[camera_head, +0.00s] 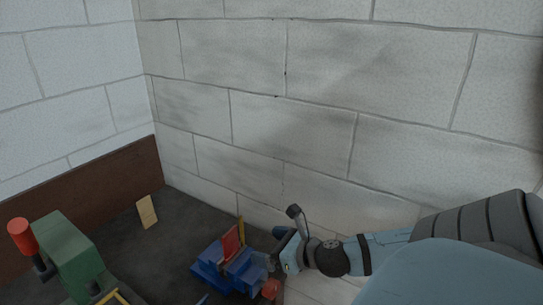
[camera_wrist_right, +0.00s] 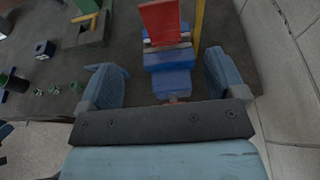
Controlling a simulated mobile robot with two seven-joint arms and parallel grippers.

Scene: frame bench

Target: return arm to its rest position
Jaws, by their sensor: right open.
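My right arm comes in from the right in the head view. Its gripper (camera_head: 284,262) is at the right end of the blue fixture (camera_head: 212,266). In the right wrist view the gripper (camera_wrist_right: 163,87) is open, its two blue fingers wide apart, with part of the blue fixture (camera_wrist_right: 168,84) showing between them. A red plate (camera_wrist_right: 160,22) stands upright on the fixture, beside a yellow post (camera_wrist_right: 199,25). I cannot tell whether a finger touches the fixture. My left gripper is not in view.
A green machine (camera_head: 70,255) with a red knob (camera_head: 20,238) stands at the left. Block walls close off the back. Several small green parts (camera_wrist_right: 55,89) and a blue cube (camera_wrist_right: 44,49) lie on the dark bench.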

